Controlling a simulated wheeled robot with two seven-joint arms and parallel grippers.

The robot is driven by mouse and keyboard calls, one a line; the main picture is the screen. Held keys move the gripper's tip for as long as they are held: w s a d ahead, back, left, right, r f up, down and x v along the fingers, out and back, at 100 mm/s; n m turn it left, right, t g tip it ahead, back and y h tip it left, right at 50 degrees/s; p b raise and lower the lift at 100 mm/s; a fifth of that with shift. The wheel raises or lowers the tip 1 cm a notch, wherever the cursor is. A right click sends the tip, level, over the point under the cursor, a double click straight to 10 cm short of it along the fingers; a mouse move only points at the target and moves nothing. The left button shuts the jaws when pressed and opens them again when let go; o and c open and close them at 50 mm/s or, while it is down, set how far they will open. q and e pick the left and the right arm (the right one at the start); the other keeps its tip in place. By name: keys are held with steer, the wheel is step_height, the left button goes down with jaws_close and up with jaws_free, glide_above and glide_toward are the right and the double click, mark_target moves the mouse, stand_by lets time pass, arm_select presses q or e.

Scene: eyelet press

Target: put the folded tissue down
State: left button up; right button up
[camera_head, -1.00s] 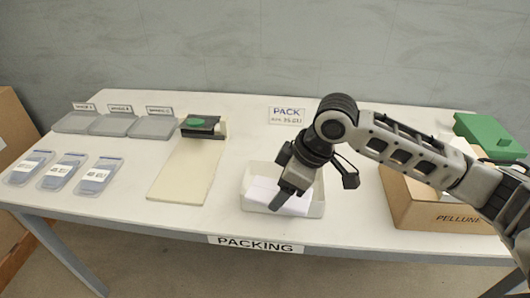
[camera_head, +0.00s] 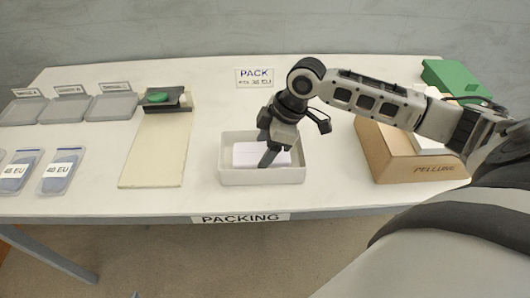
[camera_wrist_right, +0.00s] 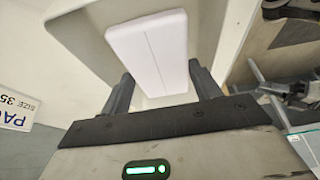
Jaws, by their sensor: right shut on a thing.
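The folded tissue (camera_head: 246,154) is a white flat rectangle with a line down its middle, in the head view inside the outline of a white open tray (camera_head: 232,177). In the right wrist view the tissue (camera_wrist_right: 150,50) lies between the two dark fingers of my right gripper (camera_wrist_right: 161,76). My right gripper (camera_head: 268,157) points down over the tray and is shut on the tissue. I cannot tell whether the tissue touches the tray floor. My left gripper is not in view.
A cardboard box (camera_head: 405,163) stands right of the tray, with a green box (camera_head: 450,77) behind. A cream board (camera_head: 157,150) with a dark, green-topped press (camera_head: 165,99) is left. Grey trays (camera_head: 65,108) and labelled pouches (camera_head: 60,171) lie farther left. A PACK sign (camera_head: 254,78) stands behind.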

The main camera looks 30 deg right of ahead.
step_height(320, 180, down, 3)
steer(key=shift+r, duration=0.2)
steer(key=o, duration=0.7)
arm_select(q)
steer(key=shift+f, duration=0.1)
arm_select(e)
steer(key=p+v, duration=0.1)
steer(key=v, duration=0.9)
steer(key=shift+d+r, duration=0.1)
steer(key=shift+r, duration=0.3)
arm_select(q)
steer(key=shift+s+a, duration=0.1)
arm_select(e)
steer(key=shift+s+d+r, duration=0.2)
steer(key=shift+r, duration=0.4)
